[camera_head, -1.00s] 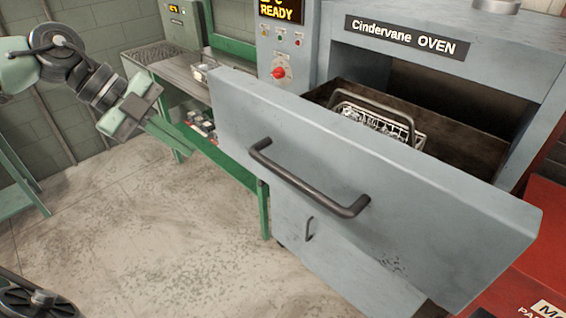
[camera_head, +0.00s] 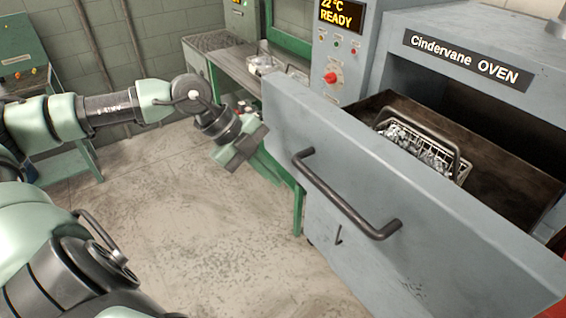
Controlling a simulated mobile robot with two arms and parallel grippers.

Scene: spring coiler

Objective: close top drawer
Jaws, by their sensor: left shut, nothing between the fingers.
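The top drawer (camera_head: 350,165) of the grey Cindervane oven is pulled well out. Its broad front carries a dark bar handle (camera_head: 345,195). A wire basket (camera_head: 425,150) with small metallic pieces sits inside the drawer. My left gripper (camera_head: 262,168) is shut and empty, left of the drawer front and apart from the handle. Its fingertips are hard to make out against the green bench. My right gripper is not in view.
A green-framed workbench (camera_head: 235,66) stands behind my left gripper. A control panel (camera_head: 340,60) reads READY. The concrete floor (camera_head: 190,220) left of the drawer is clear.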

